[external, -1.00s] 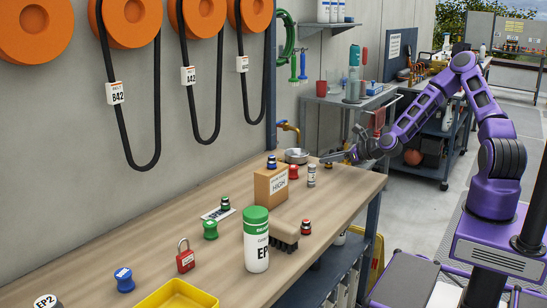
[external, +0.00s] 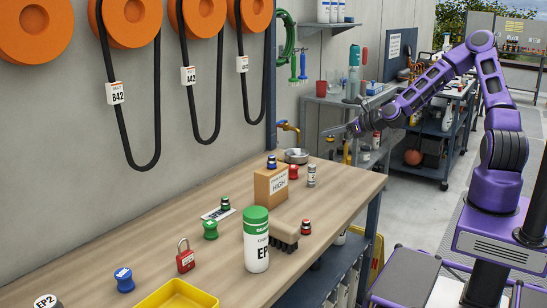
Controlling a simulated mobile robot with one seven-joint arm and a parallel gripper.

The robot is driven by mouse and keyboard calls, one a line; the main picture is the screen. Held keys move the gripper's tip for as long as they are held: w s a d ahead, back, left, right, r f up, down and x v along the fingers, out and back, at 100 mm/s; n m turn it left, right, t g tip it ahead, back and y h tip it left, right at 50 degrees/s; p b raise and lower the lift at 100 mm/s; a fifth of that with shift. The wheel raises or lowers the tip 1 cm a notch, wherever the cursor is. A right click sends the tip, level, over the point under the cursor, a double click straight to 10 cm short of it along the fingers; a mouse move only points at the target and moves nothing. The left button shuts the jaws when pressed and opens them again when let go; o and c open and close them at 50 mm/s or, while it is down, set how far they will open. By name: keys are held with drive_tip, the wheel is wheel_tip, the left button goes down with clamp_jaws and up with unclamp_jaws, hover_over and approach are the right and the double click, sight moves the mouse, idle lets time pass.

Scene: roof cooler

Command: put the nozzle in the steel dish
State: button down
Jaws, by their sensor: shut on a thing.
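The steel dish (external: 297,155) is a small shiny bowl at the far end of the wooden workbench, close to the wall. My gripper (external: 327,132) points left, raised above and to the right of the dish and apart from it. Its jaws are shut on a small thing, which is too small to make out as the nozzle.
The cardboard box (external: 270,186), a red knob (external: 293,171) and a grey-and-white canister (external: 311,176) stand in front of the dish. A green-capped bottle (external: 256,240) and a brush (external: 284,236) are nearer. A brass tap (external: 288,127) is behind the dish.

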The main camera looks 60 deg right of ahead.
drive_tip(key=shift+r, duration=0.15)
drive_tip(key=shift+w+r, duration=0.15)
drive_tip(key=shift+w, duration=0.2)
drive_tip(key=w+a+r+y+p, duration=0.1)
drive_tip(key=w+a+r+p, duration=0.15)
drive_tip(key=w, duration=0.85)
drive_tip(key=shift+n, duration=0.4)
drive_tip(key=shift+w+d+f+b, duration=0.15)
drive_tip(key=shift+f+b, duration=0.25)
drive_tip(key=shift+f, duration=2.1)
drive_tip(key=shift+d+f+b, duration=0.15)
drive_tip(key=shift+f+b, duration=0.25)
drive_tip(key=shift+f, duration=2.1)
drive_tip(key=c, duration=0.7)
unclamp_jaws()
